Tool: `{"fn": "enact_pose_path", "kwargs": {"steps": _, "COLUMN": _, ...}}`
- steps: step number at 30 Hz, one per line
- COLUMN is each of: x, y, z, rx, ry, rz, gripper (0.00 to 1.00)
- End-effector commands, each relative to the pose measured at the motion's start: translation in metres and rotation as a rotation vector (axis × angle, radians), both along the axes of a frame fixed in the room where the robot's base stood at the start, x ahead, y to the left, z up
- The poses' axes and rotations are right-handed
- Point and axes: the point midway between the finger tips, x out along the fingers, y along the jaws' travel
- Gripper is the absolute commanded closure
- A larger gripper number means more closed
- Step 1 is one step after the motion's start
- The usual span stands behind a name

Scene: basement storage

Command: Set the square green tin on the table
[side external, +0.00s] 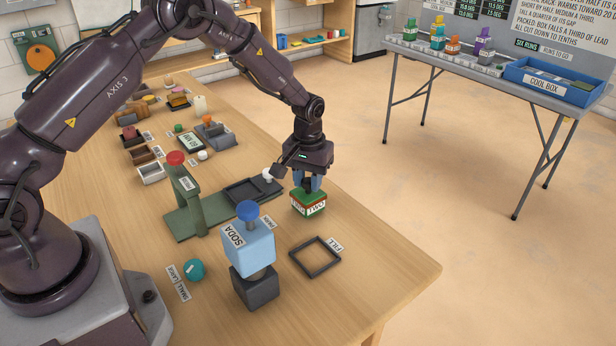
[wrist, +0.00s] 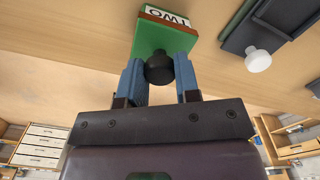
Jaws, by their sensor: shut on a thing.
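The square green tin (side external: 309,203) has a green top, a white label with dark lettering and a reddish band. In the side view it is at the right part of the wooden table (side external: 385,262), behind the black square frame. In the wrist view the tin (wrist: 163,36) shows a label reading TWO and a black knob on top. My gripper (side external: 307,184) is above the tin, with its blue fingers shut on the knob; the wrist view shows the gripper (wrist: 159,78) too. I cannot tell whether the tin's underside touches the table.
A black square frame (side external: 315,257) by a FILL label lies in front of the tin, empty. A light blue SODA box (side external: 248,247) sits on a dark block (side external: 255,288). A green stand (side external: 186,205) with a dark tray is to the left. The table's right front corner is clear.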

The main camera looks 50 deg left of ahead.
Motion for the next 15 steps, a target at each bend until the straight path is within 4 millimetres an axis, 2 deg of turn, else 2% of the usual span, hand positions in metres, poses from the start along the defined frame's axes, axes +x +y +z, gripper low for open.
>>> {"fn": "enact_pose_path", "kwargs": {"steps": 12, "x": 0.0001, "y": 0.0000, "z": -0.0062, "rx": 0.000, "ry": 0.000, "rz": 0.000, "gripper": 0.97}}
{"fn": "enact_pose_path", "kwargs": {"steps": 13, "x": 0.0002, "y": 0.0000, "z": -0.0061, "rx": 0.000, "ry": 0.000, "rz": 0.000, "gripper": 0.65}}
{"fn": "enact_pose_path", "kwargs": {"steps": 15, "x": 0.0001, "y": 0.0000, "z": -0.0060, "rx": 0.000, "ry": 0.000, "rz": 0.000, "gripper": 0.49}}
